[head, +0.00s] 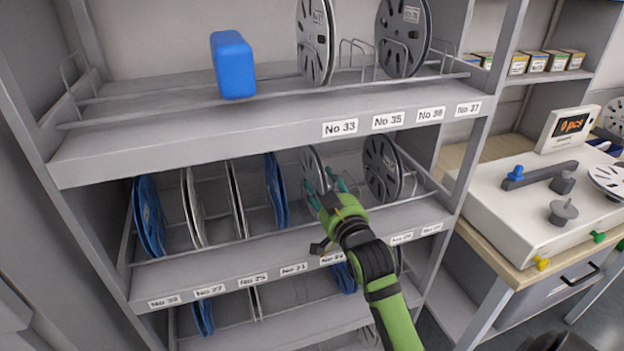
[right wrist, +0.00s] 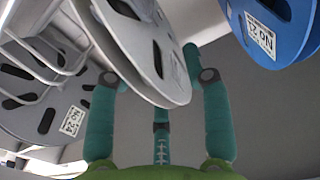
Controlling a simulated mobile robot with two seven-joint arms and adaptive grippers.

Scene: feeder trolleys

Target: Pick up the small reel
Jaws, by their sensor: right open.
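A light grey reel (head: 311,168) stands upright on the middle shelf (head: 215,262). It looks somewhat smaller than the dark grey reel (head: 382,168) to its right. My right gripper (head: 328,186) is at the front of the light grey reel with its teal fingers spread. In the right wrist view the light grey reel (right wrist: 150,45) reaches down between the open fingers (right wrist: 160,110); I cannot tell whether they touch it. My left gripper is not in view.
A blue reel (head: 276,192) stands left of the gripper; its label reads No 21 in the right wrist view (right wrist: 262,35). Wire dividers separate the reels. The upper shelf (head: 270,128) overhangs the gripper. A worktop (head: 530,220) with a counting device is at the right.

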